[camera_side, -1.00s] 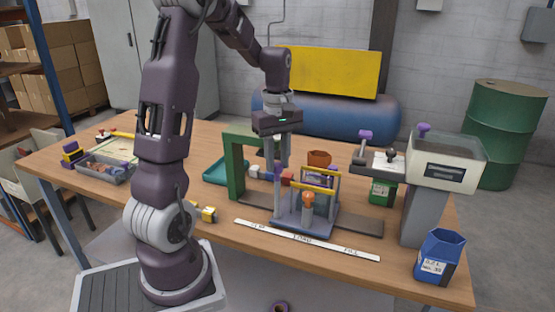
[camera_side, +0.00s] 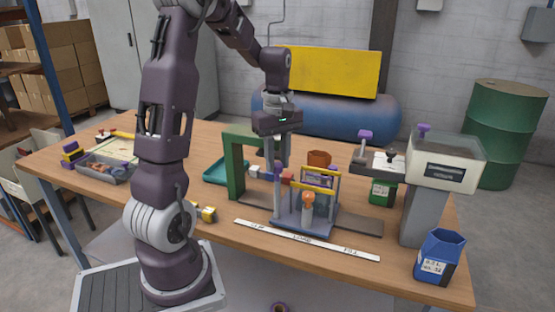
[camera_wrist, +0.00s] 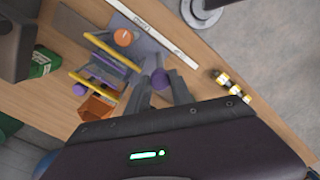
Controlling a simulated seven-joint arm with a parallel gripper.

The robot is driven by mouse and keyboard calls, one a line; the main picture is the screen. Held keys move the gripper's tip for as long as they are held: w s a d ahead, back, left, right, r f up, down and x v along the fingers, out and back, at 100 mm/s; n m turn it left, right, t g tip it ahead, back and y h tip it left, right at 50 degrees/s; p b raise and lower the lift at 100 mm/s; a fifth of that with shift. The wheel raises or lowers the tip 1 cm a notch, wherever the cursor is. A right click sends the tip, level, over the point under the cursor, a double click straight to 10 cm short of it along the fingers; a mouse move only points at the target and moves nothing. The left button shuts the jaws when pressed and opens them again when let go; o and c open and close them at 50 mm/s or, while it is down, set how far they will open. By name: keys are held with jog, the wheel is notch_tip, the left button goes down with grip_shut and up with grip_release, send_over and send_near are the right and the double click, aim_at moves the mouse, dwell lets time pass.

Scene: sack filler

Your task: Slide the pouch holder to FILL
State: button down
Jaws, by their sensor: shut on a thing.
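The pouch holder (camera_side: 293,224) is a blue-grey carriage with yellow bars and an orange knob (camera_side: 308,198) at its front. The FILL mark is at the strip's right end. My gripper (camera_side: 279,172) is at the holder's left post. The fingers partly hide the knob. It looks like part of the holder, but its joint is hidden.
A green arch (camera_side: 235,175) straddles the rail's left end. A grey filler with a clear hopper (camera_side: 447,158) stands at the right end, near a blue cup (camera_side: 440,257). An orange pot (camera_side: 318,158) is behind the holder. The rail right of the holder looks clear.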

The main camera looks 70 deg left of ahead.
jog(key=shift+w+d, duration=0.1)
jog(key=shift+w, duration=0.05)
jog(key=w+d, duration=0.9)
jog(key=shift+w+d, duration=0.2)
jog(key=shift+r, duration=0.1)
jog(key=c, duration=1.1)
grip_release()
notch_tip(320, 180, up, 7)
